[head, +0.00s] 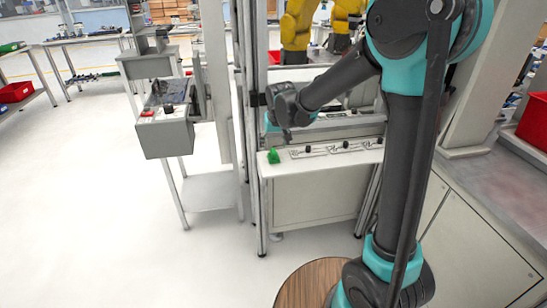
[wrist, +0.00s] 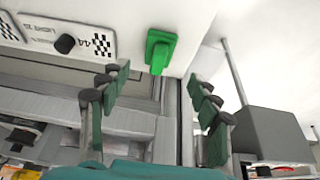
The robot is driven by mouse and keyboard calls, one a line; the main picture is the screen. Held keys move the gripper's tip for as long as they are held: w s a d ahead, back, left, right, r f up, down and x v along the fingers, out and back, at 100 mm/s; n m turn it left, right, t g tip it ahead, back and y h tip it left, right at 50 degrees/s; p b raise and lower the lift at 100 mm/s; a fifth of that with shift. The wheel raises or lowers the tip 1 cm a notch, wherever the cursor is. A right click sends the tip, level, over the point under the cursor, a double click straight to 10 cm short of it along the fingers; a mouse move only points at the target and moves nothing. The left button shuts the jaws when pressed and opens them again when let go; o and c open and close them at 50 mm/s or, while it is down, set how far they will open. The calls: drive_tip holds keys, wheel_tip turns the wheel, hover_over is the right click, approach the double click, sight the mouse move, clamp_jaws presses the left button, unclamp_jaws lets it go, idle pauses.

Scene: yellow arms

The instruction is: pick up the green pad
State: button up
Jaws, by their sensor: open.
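The green pad (head: 274,157) is a small bright green piece on the left end of a white ledge (head: 330,160). In the wrist view the green pad (wrist: 160,50) lies on the white surface, just beyond and between the fingertips. My gripper (wrist: 158,80) is open, its two dark and green fingers spread wide with nothing between them. The pad is apart from both fingers. In the head view the gripper itself is hard to make out behind the end of my arm, above and near the pad.
Black knobs and checkered labels (wrist: 103,44) sit on the ledge beside the pad. Metal posts (head: 250,120) rise close to the pad's left. A grey control box (head: 165,132) stands further left. A red bin (head: 535,120) is at the right. The floor at left is clear.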

sight(274, 150)
drive_tip(key=shift+x, duration=3.15)
drive_tip(key=shift+s+d, duration=0.1)
drive_tip(key=shift+d, duration=0.05)
drive_tip(key=c, duration=1.2)
drive_tip(key=shift+r, duration=0.55)
drive_tip(key=v, duration=0.2)
drive_tip(key=shift+r, duration=0.35)
drive_tip(key=s+d, duration=0.1)
drive_tip(key=s, duration=0.4)
drive_tip(key=s+d, duration=0.2)
drive_tip(key=s, duration=0.4)
drive_tip(key=s+d, duration=0.1)
drive_tip(key=s, duration=0.4)
drive_tip(key=shift+s+d, duration=0.25)
drive_tip(key=shift+d, duration=0.15)
